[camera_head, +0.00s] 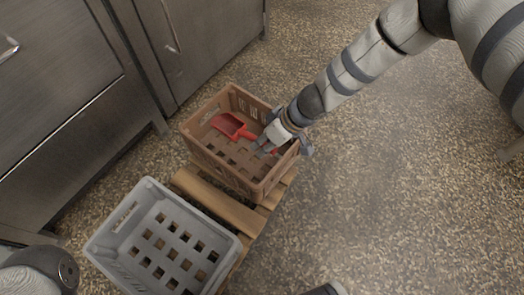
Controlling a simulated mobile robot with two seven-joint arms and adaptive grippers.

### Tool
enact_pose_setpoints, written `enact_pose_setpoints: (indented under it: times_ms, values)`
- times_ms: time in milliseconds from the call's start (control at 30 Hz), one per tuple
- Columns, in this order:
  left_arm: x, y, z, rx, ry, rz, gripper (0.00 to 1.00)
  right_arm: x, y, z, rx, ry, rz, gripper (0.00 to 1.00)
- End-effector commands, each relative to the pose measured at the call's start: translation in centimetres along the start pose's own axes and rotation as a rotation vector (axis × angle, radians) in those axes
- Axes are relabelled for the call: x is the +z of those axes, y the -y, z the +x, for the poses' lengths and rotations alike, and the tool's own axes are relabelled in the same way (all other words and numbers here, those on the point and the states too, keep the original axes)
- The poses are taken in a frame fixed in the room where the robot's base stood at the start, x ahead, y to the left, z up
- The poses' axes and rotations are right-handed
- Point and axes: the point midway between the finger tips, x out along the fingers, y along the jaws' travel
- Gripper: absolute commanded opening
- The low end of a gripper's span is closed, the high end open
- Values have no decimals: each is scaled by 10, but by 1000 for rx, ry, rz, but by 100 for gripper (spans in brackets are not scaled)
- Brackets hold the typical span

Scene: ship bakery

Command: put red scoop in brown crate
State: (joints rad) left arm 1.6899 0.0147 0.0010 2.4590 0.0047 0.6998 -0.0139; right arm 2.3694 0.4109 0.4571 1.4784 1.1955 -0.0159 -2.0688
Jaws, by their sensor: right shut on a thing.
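The brown crate (222,164) stands on a wooden pallet in the middle of the head view. The red scoop (228,124) is inside the crate's outline, its pan toward the far left and its handle toward the right. My right gripper (262,149) reaches over the crate's right side and is shut on the scoop's handle end. The fingers and crate wall partly hide the handle. I cannot tell whether the pan touches the crate floor.
A grey crate (104,243), empty, stands in front of the brown one. The wooden pallet (218,202) shows between them. Steel cabinets (60,90) stand at the left and back. The speckled floor to the right is clear.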

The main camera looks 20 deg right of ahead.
Motion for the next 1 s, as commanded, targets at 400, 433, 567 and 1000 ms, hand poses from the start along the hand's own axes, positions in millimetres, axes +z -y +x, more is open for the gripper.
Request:
enact_pose_setpoints:
  times_ms: [400, 433, 567, 1000]
  values:
    - [-8, -1, 8, 1, 12, 4, 30, 11, -10, 29, 2, -1, 0, 0]
    - [-8, -1, 8, 1, 12, 4, 30, 12, -10, 30, 2, 0, 0, 0]
    - [-9, -2, 9, 1, 13, 4, 30, 14, -11, 34, 1, 1, 1, 0]
    - [-10, -2, 10, 1, 14, 5, 30, 16, -13, 40, 1, 1, 0, 36]
